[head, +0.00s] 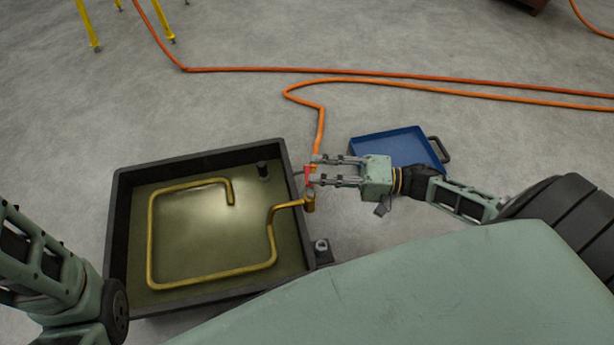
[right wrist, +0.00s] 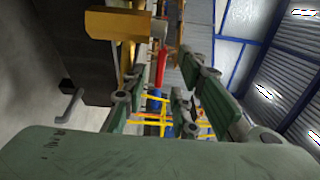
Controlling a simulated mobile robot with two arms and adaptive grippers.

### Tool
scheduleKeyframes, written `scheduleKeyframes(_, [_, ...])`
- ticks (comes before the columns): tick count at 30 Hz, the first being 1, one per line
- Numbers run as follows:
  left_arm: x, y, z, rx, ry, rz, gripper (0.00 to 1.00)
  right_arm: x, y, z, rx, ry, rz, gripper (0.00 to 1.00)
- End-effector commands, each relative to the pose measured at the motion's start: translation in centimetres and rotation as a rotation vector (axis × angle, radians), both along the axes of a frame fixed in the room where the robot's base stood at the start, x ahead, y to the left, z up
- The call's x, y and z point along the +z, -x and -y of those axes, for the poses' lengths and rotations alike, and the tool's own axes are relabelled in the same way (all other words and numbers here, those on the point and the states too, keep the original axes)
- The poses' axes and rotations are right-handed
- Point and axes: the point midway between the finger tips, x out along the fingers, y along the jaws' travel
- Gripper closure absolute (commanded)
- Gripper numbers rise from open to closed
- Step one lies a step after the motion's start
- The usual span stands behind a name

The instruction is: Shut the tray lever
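The black tray (head: 112,225) lies on the floor at left centre in the head view, with a bent brass pipe (head: 155,235) inside it. The pipe runs over the tray's right wall to a brass fitting (head: 310,203). The small red lever (head: 308,175) is at this fitting, where the orange hose joins. In the right wrist view the red lever (right wrist: 161,67) stands between my fingers. My right gripper (head: 315,171) is open around the lever, its fingers apart; I cannot tell whether either touches it. My left gripper is out of view; only the left arm shows.
The orange hose (head: 320,125) runs from the fitting across the floor. A blue tray with a black handle (head: 378,143) lies behind my right gripper. Yellow legs (head: 88,25) stand at the top left.

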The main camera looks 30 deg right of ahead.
Motion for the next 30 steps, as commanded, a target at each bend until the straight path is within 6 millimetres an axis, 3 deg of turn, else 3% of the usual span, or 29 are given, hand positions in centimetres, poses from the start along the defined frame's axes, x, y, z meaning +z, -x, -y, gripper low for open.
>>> scheduleKeyframes(6, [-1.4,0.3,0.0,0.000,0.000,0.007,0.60,-0.2,-1.5,-2.3,0.000,-0.001,0.003,0.73])
scheduleKeyframes(17, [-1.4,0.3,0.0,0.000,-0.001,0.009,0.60,0.0,-1.9,-2.8,-0.002,0.001,0.000,0.73])
scheduleKeyframes(26, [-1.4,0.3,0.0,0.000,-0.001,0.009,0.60,0.0,-1.9,-2.8,-0.002,0.001,0.000,1.00])
scheduleKeyframes(30, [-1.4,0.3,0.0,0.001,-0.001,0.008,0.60,0.0,-1.9,-2.8,-0.002,0.001,0.000,1.00])
